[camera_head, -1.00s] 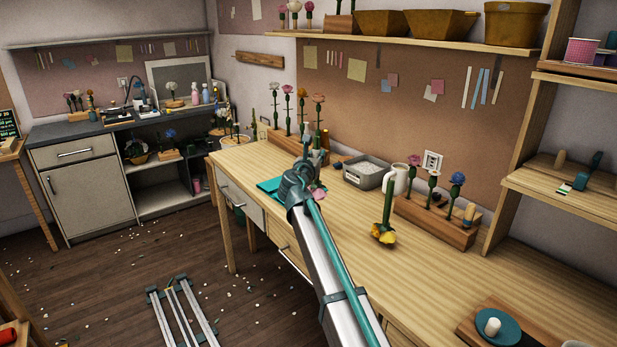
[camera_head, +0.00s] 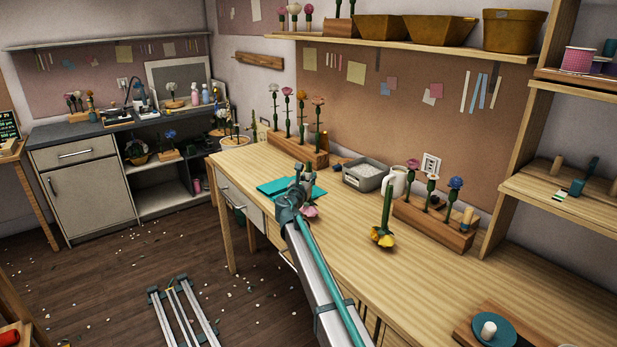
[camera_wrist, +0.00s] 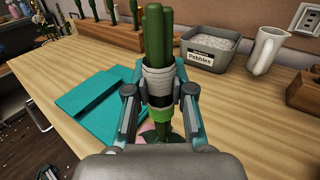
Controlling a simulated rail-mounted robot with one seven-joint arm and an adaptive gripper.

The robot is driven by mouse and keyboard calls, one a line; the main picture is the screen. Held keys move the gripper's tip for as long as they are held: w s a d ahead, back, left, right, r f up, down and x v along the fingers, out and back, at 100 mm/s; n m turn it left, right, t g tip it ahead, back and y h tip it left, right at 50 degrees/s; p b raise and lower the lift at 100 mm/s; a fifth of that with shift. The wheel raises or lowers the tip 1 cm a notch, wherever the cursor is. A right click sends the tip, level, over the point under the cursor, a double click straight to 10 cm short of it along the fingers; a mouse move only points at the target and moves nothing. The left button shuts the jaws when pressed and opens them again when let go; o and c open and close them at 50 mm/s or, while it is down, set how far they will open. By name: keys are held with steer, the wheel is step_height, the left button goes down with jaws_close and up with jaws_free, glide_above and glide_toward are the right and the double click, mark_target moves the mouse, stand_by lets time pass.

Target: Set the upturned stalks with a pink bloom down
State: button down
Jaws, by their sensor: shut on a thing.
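The upturned stalks (camera_wrist: 155,35) are a green bundle with a pale wrap and a light green band, standing about upright in the wrist view. My gripper (camera_wrist: 160,92) is shut on the bundle around its wrapped part. The pink bloom (camera_head: 309,212) hangs at the bottom, below my gripper in the head view. It shows only in part in the wrist view (camera_wrist: 149,130), hidden by the gripper body. The bloom is over the wooden table (camera_head: 440,285), near the teal mat (camera_wrist: 95,105). I cannot tell whether it touches the table top.
Another upturned stalk with a yellow bloom (camera_head: 383,238) stands on the table to the right. Behind are a grey pebble box (camera_head: 364,174), a white jug (camera_head: 394,182) and wooden flower racks (camera_head: 435,226) (camera_head: 298,148). The front middle of the table is clear.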

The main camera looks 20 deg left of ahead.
steer(key=shift+f, duration=0.1)
steer(key=shift+f, duration=0.15)
steer(key=c, duration=1)
jaws_free()
steer(key=shift+r, duration=0.3)
steer(key=s+d+b, duration=0.1)
steer(key=s+b, duration=0.1)
steer(key=s, duration=1)
